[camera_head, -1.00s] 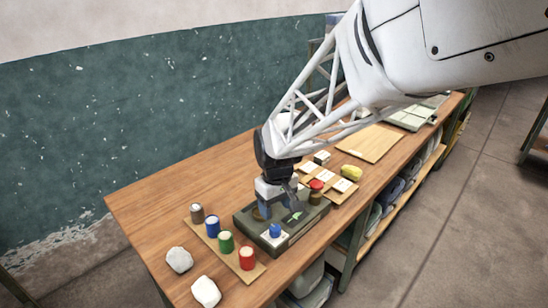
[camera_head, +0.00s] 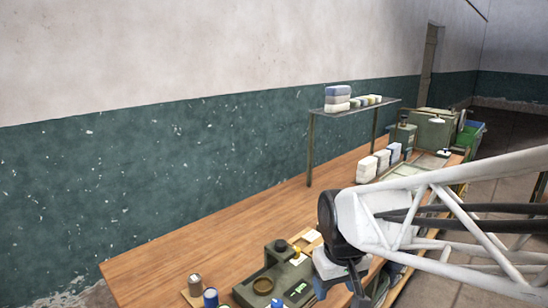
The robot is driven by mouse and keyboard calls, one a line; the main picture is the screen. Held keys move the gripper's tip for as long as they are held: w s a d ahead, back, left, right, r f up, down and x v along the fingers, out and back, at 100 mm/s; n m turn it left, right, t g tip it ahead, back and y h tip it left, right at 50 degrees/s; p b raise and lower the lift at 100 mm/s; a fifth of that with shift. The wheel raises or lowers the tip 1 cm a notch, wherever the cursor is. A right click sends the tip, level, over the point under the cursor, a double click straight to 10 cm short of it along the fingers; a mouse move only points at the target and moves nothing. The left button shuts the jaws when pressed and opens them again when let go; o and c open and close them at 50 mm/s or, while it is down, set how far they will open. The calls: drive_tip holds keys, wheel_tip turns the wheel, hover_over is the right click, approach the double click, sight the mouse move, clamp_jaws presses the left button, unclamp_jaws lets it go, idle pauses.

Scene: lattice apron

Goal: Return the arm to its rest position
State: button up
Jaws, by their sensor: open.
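My white lattice arm (camera_head: 480,225) reaches in from the right edge over the wooden workbench (camera_head: 190,248). My gripper (camera_head: 340,290) hangs at its end near the bottom of the picture. It is open, and I see nothing held in it. It is just right of a dark olive box (camera_head: 252,291) that has a round brown-rimmed part and a small green display. The gripper and arm hide part of the bench behind them.
A brown can (camera_head: 195,285) and a blue can (camera_head: 210,298) stand left of the box. White and blue containers (camera_head: 367,169) stand toward the far end. The bench's left rear is clear.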

drive_tip(key=s+d+r+m, duration=0.1)
drive_tip(key=s+d, duration=0.2)
drive_tip(key=s, duration=0.2)
drive_tip(key=s+d+r+m+t, duration=0.1)
drive_tip(key=s+d+r+m, duration=0.1)
drive_tip(key=s, duration=0.4)
drive_tip(key=shift+s+d, duration=0.2)
drive_tip(key=shift+d, duration=0.45)
